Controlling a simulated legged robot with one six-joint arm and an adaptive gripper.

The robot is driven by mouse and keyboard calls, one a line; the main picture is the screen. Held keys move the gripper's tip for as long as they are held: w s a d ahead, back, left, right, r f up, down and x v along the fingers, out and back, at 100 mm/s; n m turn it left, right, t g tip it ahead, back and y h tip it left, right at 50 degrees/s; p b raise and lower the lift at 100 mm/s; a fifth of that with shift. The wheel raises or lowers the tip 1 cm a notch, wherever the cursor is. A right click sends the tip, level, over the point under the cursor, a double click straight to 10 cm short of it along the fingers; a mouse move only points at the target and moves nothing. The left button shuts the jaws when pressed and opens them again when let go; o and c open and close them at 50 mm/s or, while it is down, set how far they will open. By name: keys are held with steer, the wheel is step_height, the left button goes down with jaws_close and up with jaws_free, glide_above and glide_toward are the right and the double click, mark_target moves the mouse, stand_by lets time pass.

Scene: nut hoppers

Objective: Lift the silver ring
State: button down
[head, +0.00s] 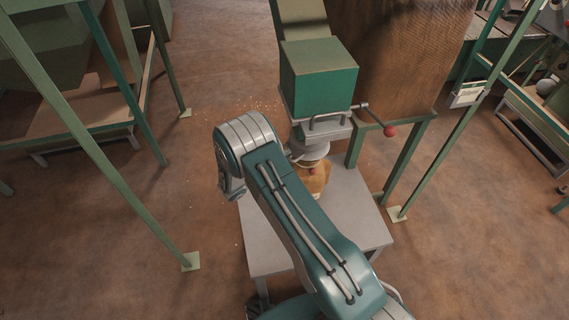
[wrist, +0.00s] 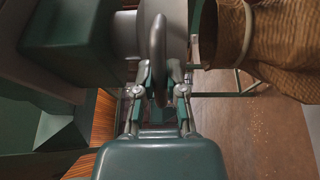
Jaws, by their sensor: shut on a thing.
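The silver ring (wrist: 158,38) shows nearly edge-on in the wrist view, between the fingers of my gripper (wrist: 159,76). My gripper is shut on the ring's near edge. The ring is beside the grey outlet (wrist: 126,35) of the green hopper; I cannot tell whether they touch. In the head view the grey outlet (head: 312,146) hangs under the hopper box (head: 319,78), and my arm hides the gripper and most of the ring.
A brown sack (head: 318,180) sits below the outlet on a pale table (head: 357,205); it also fills the right of the wrist view (wrist: 272,45). A crank with a red knob (head: 389,130) sticks out right. Green posts stand on both sides.

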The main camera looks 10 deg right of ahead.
steer(key=shift+w+r, duration=0.1)
steer(key=shift+r, duration=1.3)
steer(key=c, duration=0.7)
jaws_free()
steer(key=shift+d, duration=0.1)
steer(key=v, duration=1.2)
steer(key=shift+f, duration=0.2)
